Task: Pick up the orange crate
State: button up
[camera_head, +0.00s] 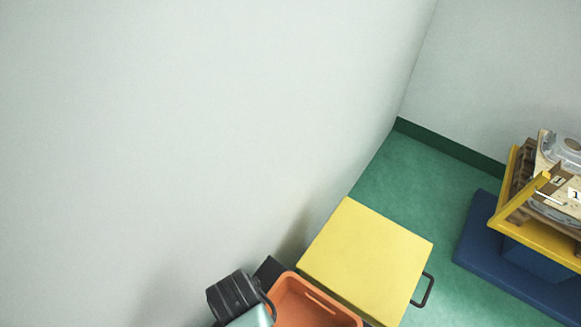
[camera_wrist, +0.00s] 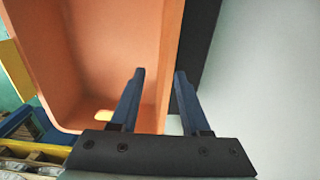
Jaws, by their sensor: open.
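The orange crate (camera_head: 300,308) is at the bottom of the head view, beside the yellow box and partly cut off by the frame. Its inside looks empty, with a slot in one wall. In the wrist view the crate (camera_wrist: 95,45) fills the left and middle. My gripper (camera_wrist: 158,74) is open there, with one finger over the crate's inside and the other beyond its right rim. The rim wall lies between the fingers in the picture; I cannot tell whether they touch it or how deep they reach. In the head view my wrist hides the crate's left corner.
A yellow box (camera_head: 365,258) with a black handle stands right of the crate. A dark surface (camera_wrist: 197,45) lies beside the crate, close to a pale wall (camera_wrist: 260,60). A yellow-framed stand (camera_head: 512,205) holding castings is at the far right, over a blue base (camera_head: 480,250). Green floor lies between.

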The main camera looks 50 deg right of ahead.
jog(key=shift+w+d+f, duration=0.1)
jog(key=shift+d+f, duration=0.05)
jog(key=shift+f, duration=0.85)
jog(key=shift+w+d+f, duration=0.15)
jog(key=shift+f, duration=0.8)
jog(key=shift+w+d+f, duration=0.1)
jog(key=shift+d+f, duration=0.05)
jog(key=shift+f, duration=0.85)
jog(key=shift+c, duration=0.2)
grip_shut()
jog(key=shift+r, duration=0.1)
